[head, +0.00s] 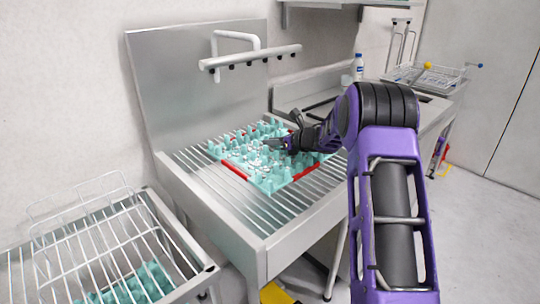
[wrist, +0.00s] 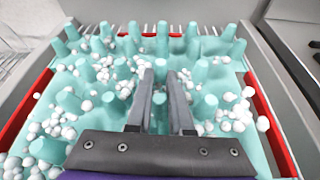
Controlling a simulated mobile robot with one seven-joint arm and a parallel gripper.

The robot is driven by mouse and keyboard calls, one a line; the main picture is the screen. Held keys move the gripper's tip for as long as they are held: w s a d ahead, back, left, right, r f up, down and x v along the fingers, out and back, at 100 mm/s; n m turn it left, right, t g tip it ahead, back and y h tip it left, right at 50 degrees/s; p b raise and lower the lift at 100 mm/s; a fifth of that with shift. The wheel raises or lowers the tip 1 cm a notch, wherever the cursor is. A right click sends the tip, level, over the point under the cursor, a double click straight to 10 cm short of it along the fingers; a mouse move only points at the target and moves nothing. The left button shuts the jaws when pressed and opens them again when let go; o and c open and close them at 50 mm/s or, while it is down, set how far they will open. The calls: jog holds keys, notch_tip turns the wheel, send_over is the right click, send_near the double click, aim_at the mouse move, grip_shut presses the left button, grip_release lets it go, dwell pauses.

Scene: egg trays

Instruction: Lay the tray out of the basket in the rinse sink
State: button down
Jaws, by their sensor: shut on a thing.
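A teal egg tray (head: 268,183) with upright pegs lies on the steel slatted rinse sink (head: 222,207), under the spray bar. It fills the wrist view (wrist: 228,85), with many small white balls among its pegs. My gripper (head: 284,143) is over the tray's middle. In the wrist view its two dark fingers (wrist: 161,78) reach down among the pegs and are shut on part of the tray; the exact contact is hard to see. Red strips (head: 234,170) run along the tray's sides.
A white wire rack (head: 85,235) at the lower left stands over another teal tray (head: 150,281). A white spray bar (head: 250,58) with several nozzles overhangs the sink. A wire basket (head: 437,78) stands at the back right, near a small bottle (head: 358,68).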

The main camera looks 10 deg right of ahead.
aim_at(274, 151)
jog(key=shift+f, duration=2)
jog(key=shift+f+b, duration=0.1)
jog(key=shift+b, duration=0.25)
jog(key=c, duration=0.8)
grip_release()
jog(key=shift+r, duration=0.2)
jog(key=v, duration=1.2)
